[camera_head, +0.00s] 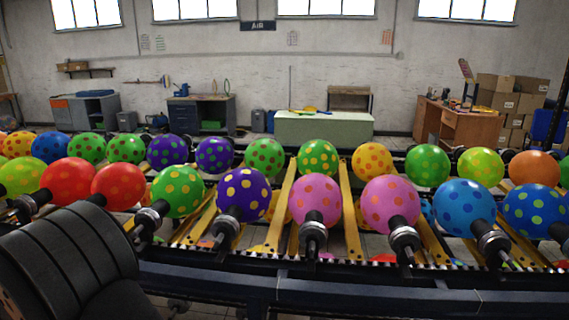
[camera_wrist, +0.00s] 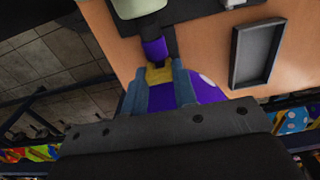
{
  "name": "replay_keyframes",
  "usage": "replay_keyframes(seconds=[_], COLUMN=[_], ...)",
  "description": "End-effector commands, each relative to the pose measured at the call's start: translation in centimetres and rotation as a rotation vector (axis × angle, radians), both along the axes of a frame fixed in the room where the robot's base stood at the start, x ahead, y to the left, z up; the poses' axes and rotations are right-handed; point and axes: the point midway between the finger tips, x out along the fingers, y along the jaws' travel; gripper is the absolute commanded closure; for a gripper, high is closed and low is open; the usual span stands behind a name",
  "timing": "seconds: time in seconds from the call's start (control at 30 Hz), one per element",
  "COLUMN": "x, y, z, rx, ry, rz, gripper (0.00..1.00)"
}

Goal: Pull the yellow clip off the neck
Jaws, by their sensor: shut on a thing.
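In the wrist view, my gripper (camera_wrist: 158,76) has its two grey-blue fingers on either side of the yellow clip (camera_wrist: 160,73), shut on it. The clip sits across the purple neck (camera_wrist: 154,49), which shows just beyond the fingertips and runs up to a dark part. The purple balloon (camera_wrist: 207,90) with pale dots lies behind and right of the fingers, partly hidden by the gripper body. I cannot tell whether the clip still grips the neck. The head view does not show my gripper or the clip.
An orange-brown surface (camera_wrist: 205,55) lies beyond the fingers, with a dark rectangular frame (camera_wrist: 236,65) on its right. A pale rounded part (camera_wrist: 135,8) is at the top. In the head view, dotted balloons such as a pink one (camera_head: 315,198) stand in rows above a conveyor rail (camera_head: 400,285).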

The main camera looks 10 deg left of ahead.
Motion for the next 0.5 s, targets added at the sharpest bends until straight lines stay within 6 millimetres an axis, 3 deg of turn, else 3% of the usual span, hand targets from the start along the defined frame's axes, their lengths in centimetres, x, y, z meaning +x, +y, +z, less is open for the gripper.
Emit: replay_keyframes(seconds=[0.5], x=[0.0], y=[0.0], z=[3.2], rx=[0.001], ry=[0.000], rz=[0.000], gripper=[0.92])
